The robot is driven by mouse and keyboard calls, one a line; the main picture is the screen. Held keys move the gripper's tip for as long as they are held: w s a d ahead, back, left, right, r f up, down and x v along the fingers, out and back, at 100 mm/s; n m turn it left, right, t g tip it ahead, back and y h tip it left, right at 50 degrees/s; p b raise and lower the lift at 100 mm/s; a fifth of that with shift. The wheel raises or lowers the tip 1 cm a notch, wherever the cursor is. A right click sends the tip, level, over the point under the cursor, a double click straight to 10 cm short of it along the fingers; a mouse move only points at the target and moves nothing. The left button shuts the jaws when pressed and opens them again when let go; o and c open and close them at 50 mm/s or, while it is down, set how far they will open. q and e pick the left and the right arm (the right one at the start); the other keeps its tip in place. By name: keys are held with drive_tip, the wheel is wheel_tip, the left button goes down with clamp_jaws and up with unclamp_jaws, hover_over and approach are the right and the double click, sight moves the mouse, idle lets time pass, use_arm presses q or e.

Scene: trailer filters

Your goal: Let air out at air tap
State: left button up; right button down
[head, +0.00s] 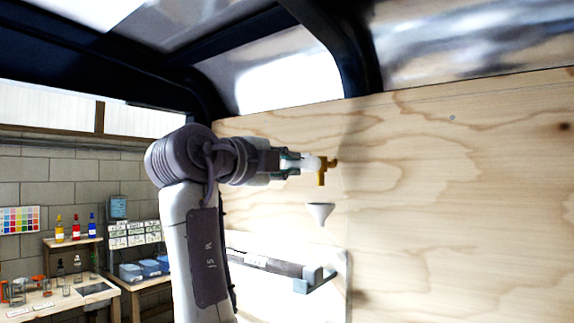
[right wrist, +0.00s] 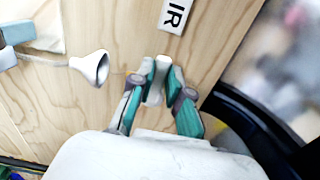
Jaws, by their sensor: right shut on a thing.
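The air tap (head: 322,172) is a small brass-yellow fitting with a white part, at the plywood wall in the middle of the head view. My right gripper (head: 298,162) reaches it from the left. In the right wrist view, the gripper's teal fingers (right wrist: 160,82) are shut on the tap's white part (right wrist: 155,92), which shows between them. My left gripper is not in view.
A white funnel (head: 320,212) sits below the tap; it also shows in the right wrist view (right wrist: 92,68). A dark frame post (head: 345,45) stands above the plywood wall (head: 460,200). Benches with bottles (head: 75,230) and jars are at the far left.

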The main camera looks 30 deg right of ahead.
idle(0.3)
drive_tip(key=c, duration=1.1)
unclamp_jaws()
drive_tip(key=v, duration=1.2)
drive_tip(key=shift+s, duration=0.1)
